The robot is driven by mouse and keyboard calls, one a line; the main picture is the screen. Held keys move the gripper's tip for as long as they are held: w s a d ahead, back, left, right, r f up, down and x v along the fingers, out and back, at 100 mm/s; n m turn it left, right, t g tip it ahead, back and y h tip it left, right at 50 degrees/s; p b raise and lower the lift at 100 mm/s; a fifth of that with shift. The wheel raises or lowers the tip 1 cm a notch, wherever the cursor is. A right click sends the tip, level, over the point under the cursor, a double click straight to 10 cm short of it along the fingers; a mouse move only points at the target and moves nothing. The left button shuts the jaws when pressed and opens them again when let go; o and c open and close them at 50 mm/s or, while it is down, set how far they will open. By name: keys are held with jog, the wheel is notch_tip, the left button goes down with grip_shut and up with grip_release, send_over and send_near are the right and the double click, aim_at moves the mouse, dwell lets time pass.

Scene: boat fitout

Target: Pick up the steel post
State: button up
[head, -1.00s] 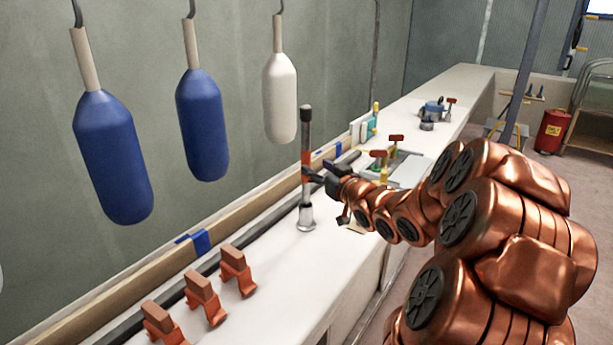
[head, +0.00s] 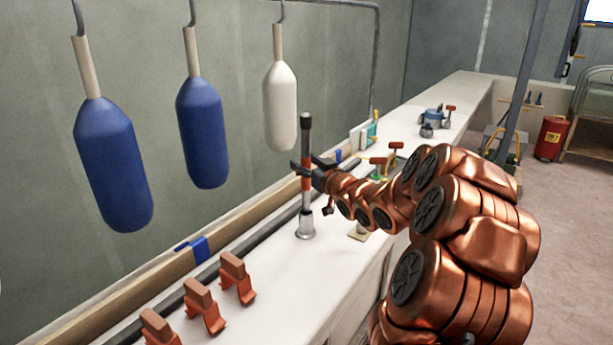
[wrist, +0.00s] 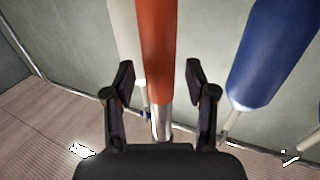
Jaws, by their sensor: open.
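The steel post (head: 306,200) stands upright on the white bench top, with a dark cap, an orange-red band and a wider steel foot. In the wrist view the post's orange-red band (wrist: 157,50) and a bright steel part run between the fingers. My gripper (head: 306,168) is at the height of the band, reaching in from the right. In the wrist view my gripper (wrist: 160,92) is open, with one finger on each side of the post and a gap on both sides. I cannot tell how deep the post sits between the fingers.
Blue fenders (head: 203,135) and a white fender (head: 280,107) hang along the wall behind the bench (head: 290,290). Several orange clamps (head: 237,277) stand at the front left. Red-handled tools (head: 386,158) stand behind my arm. The bench around the post's foot is clear.

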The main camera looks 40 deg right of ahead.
jog(key=shift+w, duration=0.2)
jog(key=shift+c, duration=0.4)
grip_shut()
